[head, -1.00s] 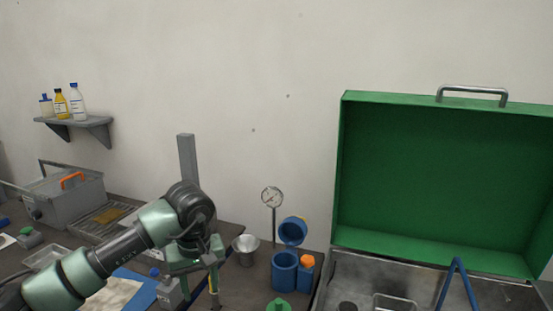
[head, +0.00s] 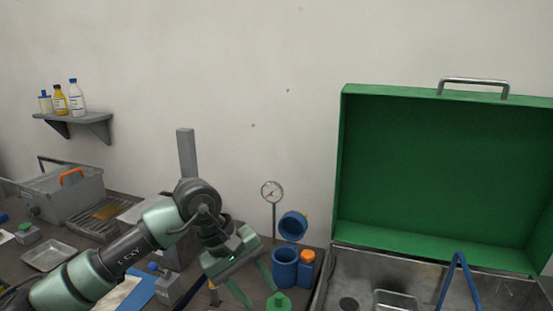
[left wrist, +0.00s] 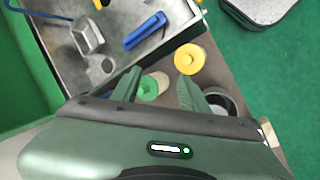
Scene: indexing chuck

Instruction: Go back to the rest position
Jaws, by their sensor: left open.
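My left gripper (head: 252,284) is open, tilted toward the lower right, with its green fingers spread above the bench. Nothing shows between the fingers as held. In the left wrist view, the same gripper (left wrist: 160,92) has a green-capped round piece (left wrist: 148,90) and a yellow-topped cylinder (left wrist: 190,58) below and beyond its fingers. The green knob-like piece (head: 278,302) shows at the bottom edge of the head view, just right of the fingers. My right gripper is in neither view.
A blue cup with a raised blue lid (head: 285,268), an orange-capped blue holder (head: 307,262) and a dial gauge (head: 271,192) stand right of the gripper. An open green case (head: 435,95) fills the right. A grey post (head: 186,152) rises behind my arm.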

